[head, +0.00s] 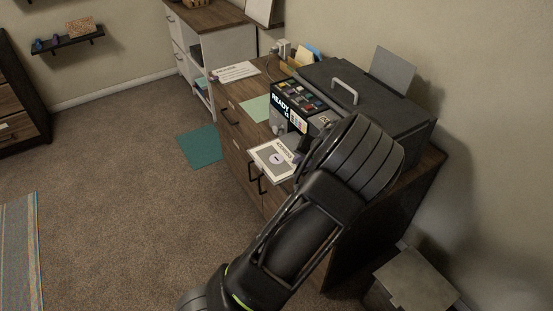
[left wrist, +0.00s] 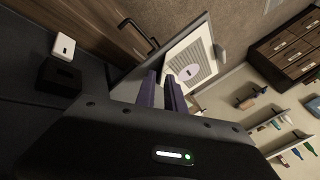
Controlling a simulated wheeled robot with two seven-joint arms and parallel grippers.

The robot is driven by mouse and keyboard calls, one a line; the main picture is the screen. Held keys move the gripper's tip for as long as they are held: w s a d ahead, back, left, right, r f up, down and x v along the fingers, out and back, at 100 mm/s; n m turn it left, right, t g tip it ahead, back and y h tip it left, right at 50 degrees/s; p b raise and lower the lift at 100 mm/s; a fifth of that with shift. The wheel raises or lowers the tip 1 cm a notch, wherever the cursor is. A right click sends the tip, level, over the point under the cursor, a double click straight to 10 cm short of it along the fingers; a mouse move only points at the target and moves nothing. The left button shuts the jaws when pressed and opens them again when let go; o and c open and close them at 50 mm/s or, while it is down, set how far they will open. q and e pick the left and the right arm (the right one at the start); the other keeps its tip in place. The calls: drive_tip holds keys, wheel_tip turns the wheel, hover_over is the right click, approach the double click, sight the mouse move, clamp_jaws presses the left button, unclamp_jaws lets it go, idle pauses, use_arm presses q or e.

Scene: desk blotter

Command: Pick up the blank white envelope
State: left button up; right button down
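I cannot make out a blank white envelope for certain in either view. A white sheet with a printed grey panel and round mark (head: 272,160) lies on the tray at the printer's front; it also shows in the left wrist view (left wrist: 201,57). My left gripper (left wrist: 166,80) has its two dark fingers apart, with a gap between them, in front of this sheet. I cannot tell whether they touch it. In the head view my left arm's thick wrist hides the fingers and part of the cabinet top. My right gripper is not in view.
A dark printer (head: 340,90) with a lit panel stands on the wooden cabinet (head: 233,125). A printed white paper (head: 236,71) and a pale green sheet (head: 257,108) lie left of it. A teal mat (head: 200,147) is on the floor.

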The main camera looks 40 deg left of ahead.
use_arm(q)
drive_tip(key=shift+c, duration=0.4)
clamp_jaws()
drive_tip(key=shift+r, duration=0.1)
wheel_tip(320, 180, up, 10)
drive_tip(key=shift+b, duration=0.3)
idle(0.6)
